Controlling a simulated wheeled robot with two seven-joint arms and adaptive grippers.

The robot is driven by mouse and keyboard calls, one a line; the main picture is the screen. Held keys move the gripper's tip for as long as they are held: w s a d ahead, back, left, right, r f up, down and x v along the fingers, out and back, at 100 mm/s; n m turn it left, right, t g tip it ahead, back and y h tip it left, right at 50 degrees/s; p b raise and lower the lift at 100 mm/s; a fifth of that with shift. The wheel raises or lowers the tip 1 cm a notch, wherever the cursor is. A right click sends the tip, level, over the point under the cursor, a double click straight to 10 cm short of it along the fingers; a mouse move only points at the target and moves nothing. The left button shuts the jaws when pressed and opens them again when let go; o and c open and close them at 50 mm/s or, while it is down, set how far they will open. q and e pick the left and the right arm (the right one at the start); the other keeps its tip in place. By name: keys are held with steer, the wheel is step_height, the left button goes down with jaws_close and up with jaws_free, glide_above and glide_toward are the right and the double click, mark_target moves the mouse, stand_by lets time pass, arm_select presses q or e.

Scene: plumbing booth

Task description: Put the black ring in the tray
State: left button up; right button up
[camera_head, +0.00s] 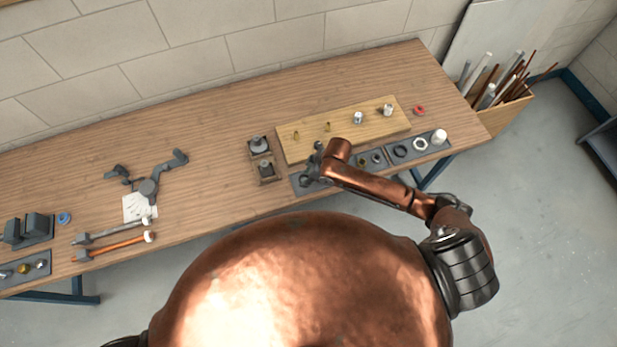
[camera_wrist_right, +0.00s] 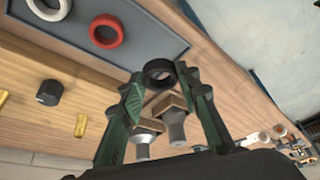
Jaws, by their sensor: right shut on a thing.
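My right gripper (camera_head: 309,170) is over the left end of the grey tray along the front edge of the bench. In the right wrist view its green fingers (camera_wrist_right: 165,85) are shut on the black ring (camera_wrist_right: 160,72) at their tips. The ring shows over bare wood just off the corner of the grey tray (camera_wrist_right: 142,38). A red ring (camera_wrist_right: 108,30) and a white ring (camera_wrist_right: 48,8) lie on that tray. The arm hides part of the tray (camera_head: 389,158) in the head view. My left gripper is out of view.
A wooden board (camera_head: 343,143) with upright pegs lies behind the tray. Two small wooden blocks with metal parts (camera_head: 259,145) stand to its left. Another red ring (camera_head: 419,110) shows on the bench at right.

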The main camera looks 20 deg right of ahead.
steer(key=shift+w+d+f, duration=0.25)
steer(key=shift+w+f, duration=0.15)
steer(key=shift+f, duration=0.1)
steer(key=shift+w+d+f, duration=0.25)
steer(key=shift+w+f, duration=0.15)
steer(key=shift+f, duration=1.8)
steer(key=shift+f, duration=0.15)
steer(key=o, duration=0.8)
steer(key=v, duration=1.2)
steer(key=shift+d, duration=0.1)
